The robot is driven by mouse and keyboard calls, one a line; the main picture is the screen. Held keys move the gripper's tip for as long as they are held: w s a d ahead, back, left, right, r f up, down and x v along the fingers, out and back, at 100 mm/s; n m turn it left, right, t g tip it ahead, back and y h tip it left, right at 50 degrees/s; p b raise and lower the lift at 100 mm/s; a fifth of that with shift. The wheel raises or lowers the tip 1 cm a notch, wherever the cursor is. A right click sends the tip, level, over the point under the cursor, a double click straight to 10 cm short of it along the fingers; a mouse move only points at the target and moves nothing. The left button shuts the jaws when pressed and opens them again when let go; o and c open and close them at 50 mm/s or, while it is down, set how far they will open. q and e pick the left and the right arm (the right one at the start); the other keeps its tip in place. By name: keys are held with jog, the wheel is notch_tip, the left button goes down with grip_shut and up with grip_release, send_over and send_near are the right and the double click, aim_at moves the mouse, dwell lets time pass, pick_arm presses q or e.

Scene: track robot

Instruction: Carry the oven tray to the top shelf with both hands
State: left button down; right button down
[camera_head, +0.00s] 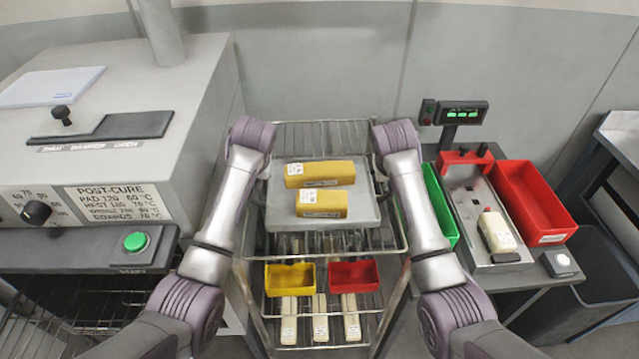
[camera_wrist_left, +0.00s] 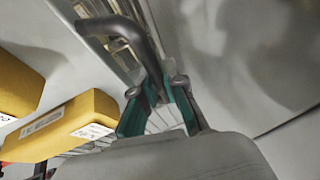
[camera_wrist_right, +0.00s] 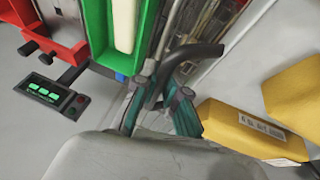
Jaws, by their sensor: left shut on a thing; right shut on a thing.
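The grey oven tray (camera_head: 362,207) is level across the upper part of the wire rack, with two yellow blocks (camera_head: 320,172) (camera_head: 322,204) on it. I cannot tell whether it touches the top shelf (camera_head: 310,135) or is just above it. My left gripper (camera_wrist_left: 160,92) is shut on a dark curved tray handle (camera_wrist_left: 125,28) at the tray's left side. My right gripper (camera_wrist_right: 163,92) is shut on the other dark handle (camera_wrist_right: 200,52) at the right side. In the head view, my wrists mostly hide both grippers.
Lower rack levels hold a yellow bin (camera_head: 290,279), a red bin (camera_head: 354,276) and pale bars (camera_head: 320,320). The oven (camera_head: 110,200) stands close on the left. A bench with a green bin (camera_head: 440,205), a large red bin (camera_head: 535,200) and a scale display (camera_head: 462,113) is close on the right.

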pick_arm(q)
jog(key=c, duration=1.2)
grip_release()
jog(key=shift+s, duration=0.15)
pick_arm(e)
jog(key=c, duration=1.2)
grip_release()
jog(key=shift+s, duration=0.15)
pick_arm(q)
jog(key=shift+d+r, duration=0.1)
jog(key=shift+r, duration=0.25)
pick_arm(e)
jog(key=shift+r, duration=0.2)
pick_arm(q)
jog(key=v, duration=1.1)
jog(key=shift+s, duration=0.15)
pick_arm(e)
jog(key=v, duration=1.1)
jog(key=shift+s+a+r, duration=0.1)
jog(key=shift+s+r, duration=0.05)
jog(key=shift+r, duration=0.05)
pick_arm(q)
jog(key=shift+d, duration=0.1)
